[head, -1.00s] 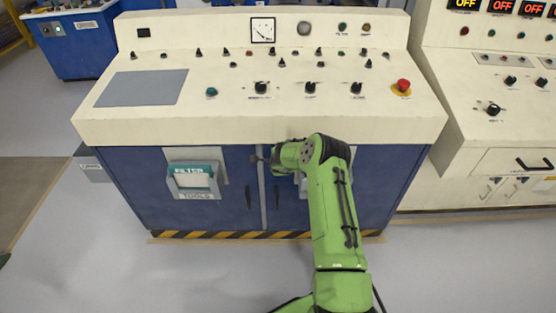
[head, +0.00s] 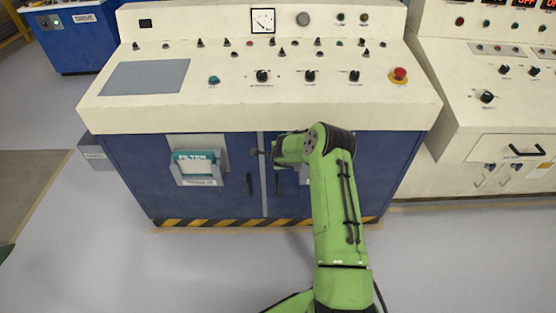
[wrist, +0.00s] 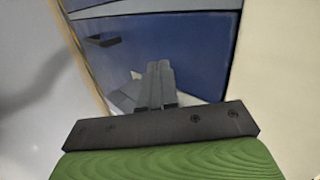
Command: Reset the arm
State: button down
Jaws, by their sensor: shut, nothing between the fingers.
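My green arm reaches up in the head view, with its elbow bent in front of the blue cabinet doors of the control console. My gripper (head: 256,152) points left in front of the doors, small and partly hidden by the wrist. In the wrist view my gripper (wrist: 160,75) shows its two dark fingers close together, shut and empty. Behind the fingers is a blue door (wrist: 200,50) with a dark handle (wrist: 103,41).
The cream console top (head: 255,110) with knobs, a red emergency button (head: 399,75) and a dial stands above the arm. A teal-labelled filter box (head: 196,162) is in a holder on the left door. A cream cabinet (head: 510,140) stands right. The grey floor is clear at left.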

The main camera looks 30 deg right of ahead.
jog(key=p+v, duration=0.2)
jog(key=v, duration=0.6)
jog(key=shift+a, duration=0.25)
